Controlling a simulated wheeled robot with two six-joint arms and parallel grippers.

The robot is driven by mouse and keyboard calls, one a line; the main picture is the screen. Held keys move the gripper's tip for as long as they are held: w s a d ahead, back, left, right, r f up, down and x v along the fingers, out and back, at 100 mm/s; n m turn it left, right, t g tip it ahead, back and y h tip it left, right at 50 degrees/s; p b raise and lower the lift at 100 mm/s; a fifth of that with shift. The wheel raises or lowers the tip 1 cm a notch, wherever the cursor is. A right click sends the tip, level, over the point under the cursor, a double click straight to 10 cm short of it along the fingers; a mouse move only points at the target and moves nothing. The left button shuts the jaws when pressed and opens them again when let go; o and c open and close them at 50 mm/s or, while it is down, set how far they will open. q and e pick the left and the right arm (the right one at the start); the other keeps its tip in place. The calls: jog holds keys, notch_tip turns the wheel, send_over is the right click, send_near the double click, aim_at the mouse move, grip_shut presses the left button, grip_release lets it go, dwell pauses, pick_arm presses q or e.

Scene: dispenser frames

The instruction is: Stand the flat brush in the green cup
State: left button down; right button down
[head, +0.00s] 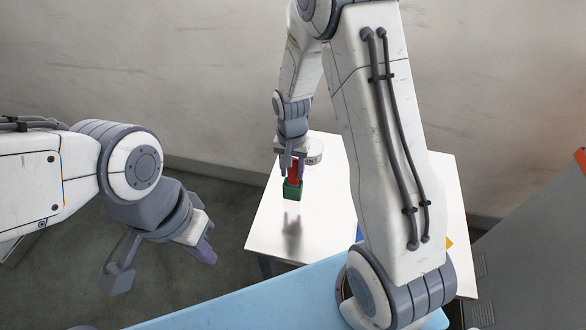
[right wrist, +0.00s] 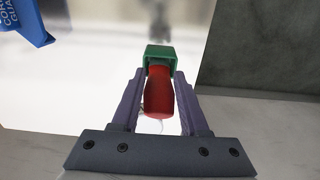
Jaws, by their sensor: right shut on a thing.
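My right gripper (head: 291,174) points down over the white table and is shut on a red handle (right wrist: 158,98), which I take to be the flat brush. A green, box-like piece (head: 292,189) is at the handle's lower end, beyond the fingertips in the right wrist view (right wrist: 160,55). I cannot tell whether it is the brush's head or the green cup around it. A dark shadow or reflection lies apart from it on the tabletop. No other green cup shows. My left gripper (head: 160,266) is open and empty, left of the table.
The white table (head: 270,220) has free room around the held thing. A round white item (head: 315,150) stands behind it. A blue item with lettering (right wrist: 22,20) is at the upper left of the wrist view. A light-blue surface (head: 250,305) lies in front.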

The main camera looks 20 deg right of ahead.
jog(key=shift+f, duration=0.1)
jog(key=shift+c, duration=2.1)
grip_release()
notch_tip(320, 180, up, 12)
jog(key=f, duration=0.1)
jog(key=s+a+r+n, duration=0.5)
jog(key=s+a+n, duration=0.1)
jog(key=s+a, duration=0.25)
jog(key=s+a+n, duration=0.2)
jog(key=s+n, duration=0.2)
jog(key=s, duration=0.3)
jog(key=s+a+n+y, duration=0.1)
jog(key=s+a+n, duration=0.1)
jog(key=s+n, duration=0.2)
jog(key=s, duration=0.3)
jog(key=shift+s+a+r, duration=0.3)
jog(key=shift+a+r, duration=0.1)
